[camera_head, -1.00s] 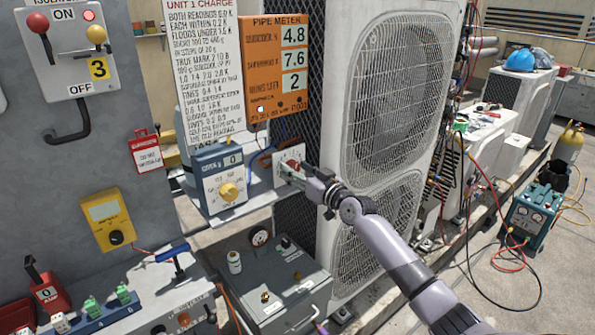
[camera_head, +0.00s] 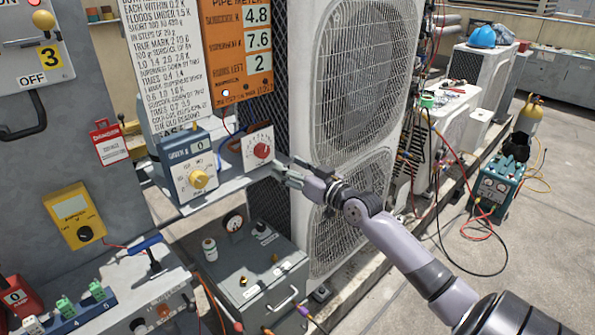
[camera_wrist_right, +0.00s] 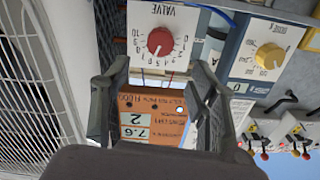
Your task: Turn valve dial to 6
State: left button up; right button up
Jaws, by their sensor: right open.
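The valve dial (camera_head: 262,151) is a red knob on a white plate with a number scale, at the right end of a grey shelf. In the right wrist view the red dial (camera_wrist_right: 160,41) shows upside down under the word VALVE. I cannot tell for sure which number its pointer marks. My right gripper (camera_head: 283,174) is open and empty, just below and right of the dial and apart from it. In the wrist view its two fingers (camera_wrist_right: 157,88) stand wide apart, with the dial beyond and between them. My left gripper is out of view.
A blue box with a yellow knob (camera_head: 199,179) and a display of 0 stands left of the valve. The orange pipe meter (camera_head: 234,45) above reads 4.8, 7.6 and 2. A condenser unit (camera_head: 304,200) stands close on the right. A grey case (camera_head: 245,270) sits below.

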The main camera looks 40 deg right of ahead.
jog(key=shift+s+d, duration=0.1)
jog(key=shift+s, duration=1.15)
jog(key=shift+f, duration=0.1)
jog(key=s+d+f+m+g+h, duration=0.1)
jog(key=s+f+g, duration=0.1)
jog(key=f, duration=0.9)
jog(key=s+d+f+m+g+h, duration=0.1)
jog(key=d+f+g, duration=0.1)
jog(key=f, duration=1)
jog(key=s+a+f+g, duration=0.25)
jog(key=s+f, duration=0.35)
jog(key=f, duration=0.5)
jog(key=s+a+f+g, duration=0.25)
jog(key=s+f, duration=0.35)
jog(key=f, duration=0.5)
jog(key=s+a+f+n+g, duration=0.1)
jog(key=s+a+f+g, duration=0.1)
jog(key=s+a+f, duration=0.4)
jog(key=s+a+f+n+g, duration=0.2)
jog(key=s+a+f, duration=0.4)
jog(key=s, duration=1.1)
jog(key=s+a+f+n+g, duration=0.2)
jog(key=s+a+f+g, duration=0.2)
jog(key=s+f, duration=0.5)
jog(key=shift+s+a+y, duration=0.4)
jog(key=shift+s+a, duration=0.75)
jog(key=shift+s, duration=0.1)
